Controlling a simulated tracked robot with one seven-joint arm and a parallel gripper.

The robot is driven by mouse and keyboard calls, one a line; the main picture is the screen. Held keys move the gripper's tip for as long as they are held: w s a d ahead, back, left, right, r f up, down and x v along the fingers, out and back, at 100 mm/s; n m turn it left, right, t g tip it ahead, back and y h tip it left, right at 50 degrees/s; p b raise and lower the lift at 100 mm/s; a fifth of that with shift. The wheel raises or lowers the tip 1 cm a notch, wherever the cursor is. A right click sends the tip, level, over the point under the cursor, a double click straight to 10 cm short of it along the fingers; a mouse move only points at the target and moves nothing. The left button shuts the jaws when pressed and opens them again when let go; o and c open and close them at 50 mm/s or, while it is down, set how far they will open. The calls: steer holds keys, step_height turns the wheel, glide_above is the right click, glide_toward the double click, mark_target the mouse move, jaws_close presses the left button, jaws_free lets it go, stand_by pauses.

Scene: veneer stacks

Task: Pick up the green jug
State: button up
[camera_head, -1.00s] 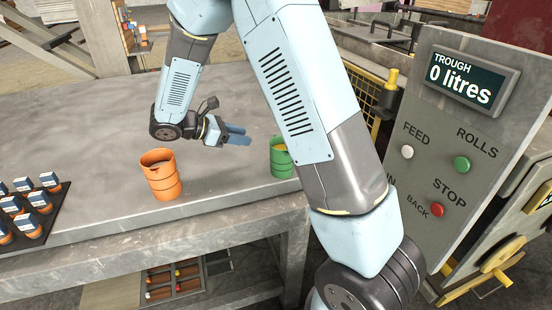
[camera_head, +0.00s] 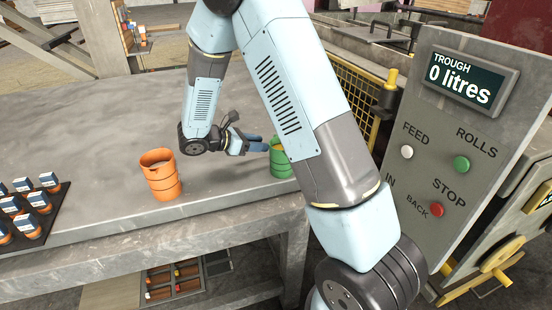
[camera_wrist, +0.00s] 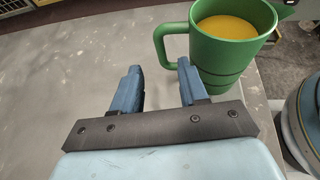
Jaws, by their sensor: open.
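The green jug (camera_head: 281,160) stands upright on the grey table near its right end, partly hidden behind my arm in the head view. In the wrist view the green jug (camera_wrist: 226,52) shows orange-yellow liquid inside and its handle on the left side. My gripper (camera_head: 258,143) is just left of the jug in the head view. In the wrist view my gripper (camera_wrist: 158,75) is open, its two blue fingers apart with only table between them. The right fingertip is close to the lower end of the handle; I cannot tell whether they touch.
An orange jug (camera_head: 161,175) stands on the table (camera_head: 90,130) to the left. A dark tray (camera_head: 62,200) of small bottles lies at the far left. A control panel (camera_head: 455,150) reading 0 litres stands at the right, beside a yellow mesh guard (camera_head: 352,95).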

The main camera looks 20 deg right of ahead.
steer(key=shift+x, duration=2.6)
steer(key=shift+s, duration=0.15)
jaws_close()
